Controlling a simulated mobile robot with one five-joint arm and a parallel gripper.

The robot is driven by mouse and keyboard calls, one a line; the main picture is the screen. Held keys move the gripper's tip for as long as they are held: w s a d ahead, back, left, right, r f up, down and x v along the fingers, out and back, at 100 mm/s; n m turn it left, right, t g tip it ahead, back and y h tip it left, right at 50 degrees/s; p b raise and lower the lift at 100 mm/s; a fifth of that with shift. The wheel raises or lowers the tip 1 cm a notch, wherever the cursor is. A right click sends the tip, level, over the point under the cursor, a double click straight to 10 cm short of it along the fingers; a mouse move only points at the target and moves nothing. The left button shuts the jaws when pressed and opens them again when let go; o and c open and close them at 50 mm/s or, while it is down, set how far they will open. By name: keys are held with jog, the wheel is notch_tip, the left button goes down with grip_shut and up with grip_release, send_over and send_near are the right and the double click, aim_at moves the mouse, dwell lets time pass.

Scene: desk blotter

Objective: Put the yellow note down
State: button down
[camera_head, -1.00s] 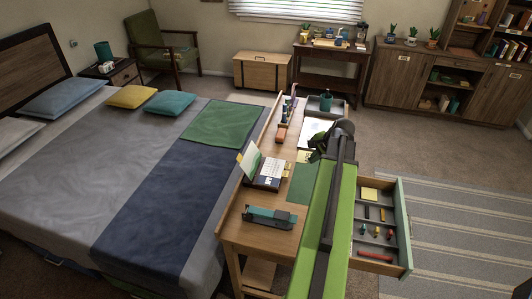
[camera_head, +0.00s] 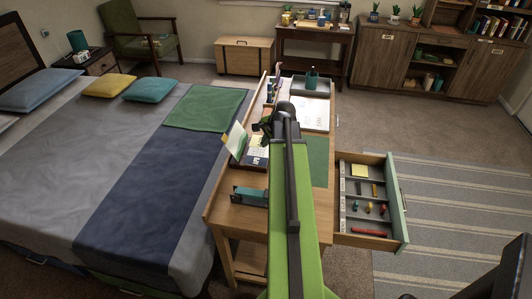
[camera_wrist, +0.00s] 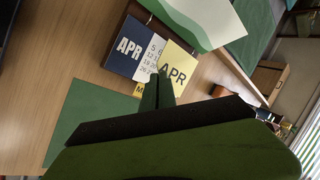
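A yellow note marked APR (camera_wrist: 178,68) shows in the wrist view at the tip of my gripper (camera_wrist: 160,85). The dark fingers look closed on its lower left edge, and the note hangs in front of the desk calendar (camera_wrist: 128,48). A small yellow piece with a letter M (camera_wrist: 139,90) shows beside the fingers, partly hidden. In the head view my gripper (camera_head: 265,124) is over the desk by the calendar (camera_head: 256,155), and the held note cannot be made out there. The green blotter (camera_wrist: 90,112) lies flat beside the calendar.
An open drawer (camera_head: 397,205) at the desk's right holds a yellow pad (camera_head: 358,170) and small items. A teal stapler-like object (camera_head: 250,196) lies at the near left of the desk. A green and white card (camera_head: 236,140) stands by the calendar.

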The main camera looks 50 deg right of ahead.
aim_at(263, 153)
notch_tip(263, 153, down, 4)
jog(key=b, duration=0.4)
jog(key=shift+f, duration=0.2)
jog(key=shift+r, duration=0.25)
jog(key=shift+f, duration=0.25)
jog(key=c, duration=2)
grip_release()
jog(key=shift+r, duration=0.1)
jog(key=shift+s+r+p, duration=0.2)
jog(key=shift+r+p, duration=0.35)
jog(key=p+v, duration=0.9)
jog(key=v, duration=0.2)
jog(key=shift+s+a+p, duration=0.1)
jog(key=shift+p, duration=0.3)
